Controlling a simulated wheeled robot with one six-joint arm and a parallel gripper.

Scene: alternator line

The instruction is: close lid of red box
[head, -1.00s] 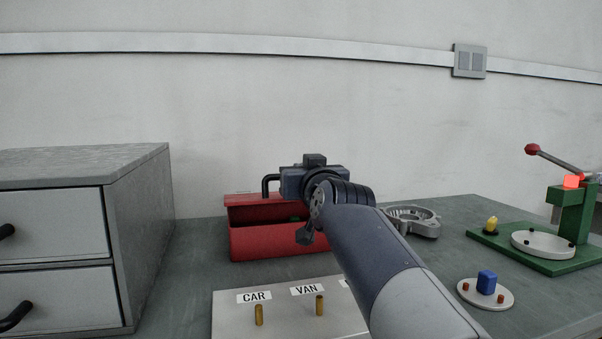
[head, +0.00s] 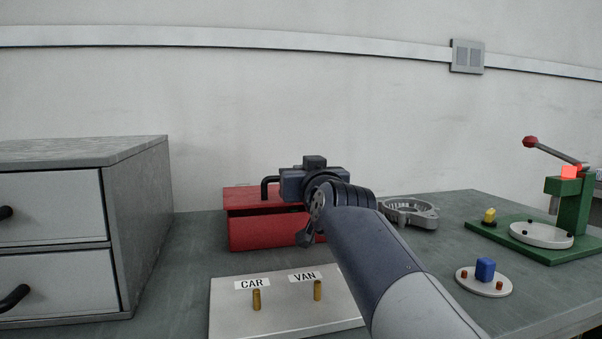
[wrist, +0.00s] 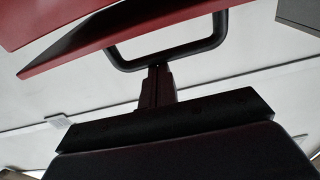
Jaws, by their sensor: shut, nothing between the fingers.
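The red box (head: 262,233) stands at the back of the bench, left of my arm. Its red lid (head: 245,196) is tilted, with its top face visible and a narrow dark gap below its front edge. The lid also shows in the wrist view (wrist: 130,32), with a black loop handle (wrist: 185,55) on it. My gripper (wrist: 157,72) is shut and empty, its fingertips at the handle's outer bar; I cannot tell whether they touch. In the head view my wrist hides the gripper's fingers and the box's right part.
A plate (head: 285,305) with CAR and VAN labels and brass pegs lies in front of the box. A grey drawer cabinet (head: 140,230) stands left. A metal ring housing (head: 410,212), a white disc with a blue block (head: 485,270) and a green press (head: 545,243) are right.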

